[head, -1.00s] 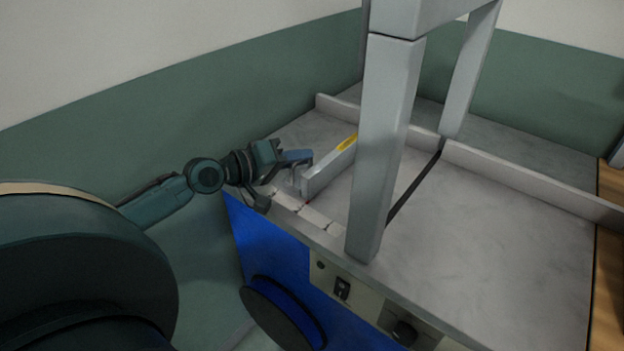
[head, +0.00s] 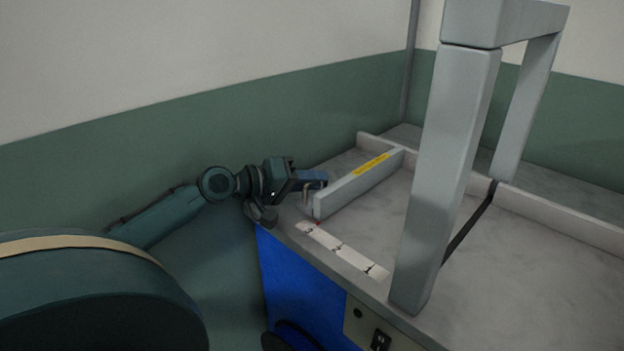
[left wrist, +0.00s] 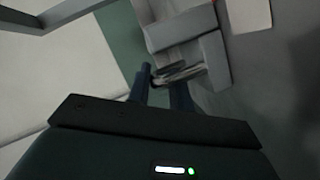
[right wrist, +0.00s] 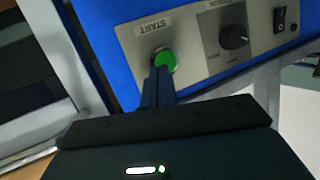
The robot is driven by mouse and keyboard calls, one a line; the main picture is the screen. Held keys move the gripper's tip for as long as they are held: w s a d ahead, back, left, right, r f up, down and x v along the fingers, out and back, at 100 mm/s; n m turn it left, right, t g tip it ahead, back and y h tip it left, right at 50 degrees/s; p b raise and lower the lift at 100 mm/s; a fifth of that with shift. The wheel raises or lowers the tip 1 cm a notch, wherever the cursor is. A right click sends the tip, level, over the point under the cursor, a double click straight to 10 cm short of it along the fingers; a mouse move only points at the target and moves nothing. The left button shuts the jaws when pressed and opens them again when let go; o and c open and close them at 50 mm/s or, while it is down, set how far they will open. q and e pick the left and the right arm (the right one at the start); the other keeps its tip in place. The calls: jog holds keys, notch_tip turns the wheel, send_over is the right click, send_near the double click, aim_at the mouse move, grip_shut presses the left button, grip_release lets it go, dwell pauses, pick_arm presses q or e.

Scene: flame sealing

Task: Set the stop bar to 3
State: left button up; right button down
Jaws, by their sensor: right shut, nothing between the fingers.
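The stop bar (head: 358,187) is a grey bar with a yellow label, lying across the left part of the worktop. Its near end stands at the first, leftmost plate of the numbered scale (head: 342,250), which looks like the 3, though the digit is small. My left gripper (head: 322,183) is at the bar's near-end handle (head: 307,196). In the left wrist view its fingers (left wrist: 162,84) stand apart with the metal handle (left wrist: 185,70) at their tips; whether they clamp it is unclear. My right gripper (right wrist: 158,75) is shut and empty, its tips in front of the green START button (right wrist: 163,59).
A grey upright frame (head: 443,180) stands on the worktop right of the bar. A low fence (head: 560,215) runs along the back. The front panel carries a black knob (right wrist: 234,37) and a switch (right wrist: 280,18). The worktop between bar and frame is clear.

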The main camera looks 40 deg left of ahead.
pick_arm(q)
jog(key=shift+o, duration=1.2)
jog(key=shift+r, duration=0.1)
jog(key=v, duration=0.7)
jog(key=shift+s, duration=0.3)
